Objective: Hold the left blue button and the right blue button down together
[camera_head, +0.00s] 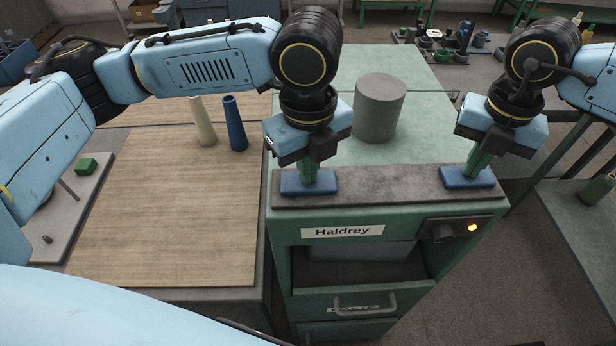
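The left blue button (323,184) and the right blue button (485,178) are flat blue blocks on a grey strip along the front top edge of the green machine. My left gripper (308,179) points down with narrow green fingers together, its tips at the top of the left button. My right gripper (470,174) points down the same way, its fingers together at the top of the right button. Both look empty. The tips appear to meet the buttons; I cannot tell whether either button is pressed in.
A grey cylinder (380,108) stands on the machine behind the strip. A lit yellow lamp (472,228) and dark knob (442,233) are on its front, above an open recess and drawer (350,300). Cream (203,122) and blue (235,124) cones stand on the left wooden table (170,220).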

